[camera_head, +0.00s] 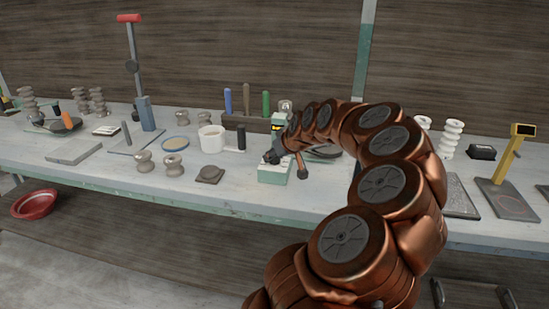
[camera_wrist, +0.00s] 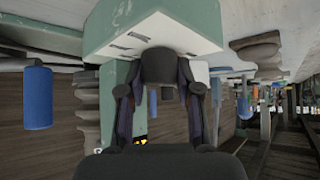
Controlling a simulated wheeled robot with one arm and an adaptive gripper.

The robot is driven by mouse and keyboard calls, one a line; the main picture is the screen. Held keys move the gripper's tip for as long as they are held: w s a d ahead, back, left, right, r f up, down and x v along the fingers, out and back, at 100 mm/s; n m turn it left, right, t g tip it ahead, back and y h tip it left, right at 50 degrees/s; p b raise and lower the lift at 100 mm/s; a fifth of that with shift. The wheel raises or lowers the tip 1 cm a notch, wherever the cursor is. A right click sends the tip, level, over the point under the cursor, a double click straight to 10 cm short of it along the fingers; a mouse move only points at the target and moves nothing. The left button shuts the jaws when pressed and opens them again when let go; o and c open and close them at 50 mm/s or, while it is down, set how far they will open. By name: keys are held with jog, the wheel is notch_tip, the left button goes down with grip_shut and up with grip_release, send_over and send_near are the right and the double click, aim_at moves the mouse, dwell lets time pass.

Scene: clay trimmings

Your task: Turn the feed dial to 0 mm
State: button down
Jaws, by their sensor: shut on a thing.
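The feed device has a pale green base block that stands on the bench in the head view (camera_head: 274,174) and fills the top of the wrist view (camera_wrist: 155,28). A white scale plate with short dark marks lies on it; the numbers are too small to read. The dark round dial (camera_wrist: 160,66) is in front of this plate in the wrist view. My gripper (camera_wrist: 161,90) is shut on the dial, with one finger on each side. In the head view my gripper (camera_head: 274,154) is at the device and partly covers it. The dial's pointer cannot be made out.
A white mug (camera_head: 211,138) and a small dark block (camera_head: 210,174) stand to the left of the device. A rack (camera_head: 246,124) with upright coloured handles is behind it. White spools (camera_head: 451,139) and a yellow stand (camera_head: 506,160) are to the right.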

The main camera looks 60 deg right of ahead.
jog(key=shift+n+y+b, duration=0.45)
jog(key=shift+n+y, duration=0.05)
jog(key=shift+n, duration=0.1)
jog(key=shift+n+t+y+b, duration=0.3)
jog(key=shift+n+y, duration=0.1)
jog(key=shift+n, duration=0.1)
jog(key=c, duration=1.1)
grip_release()
jog(key=shift+o, duration=0.2)
jog(key=v, duration=1.2)
jog(key=shift+a, duration=0.1)
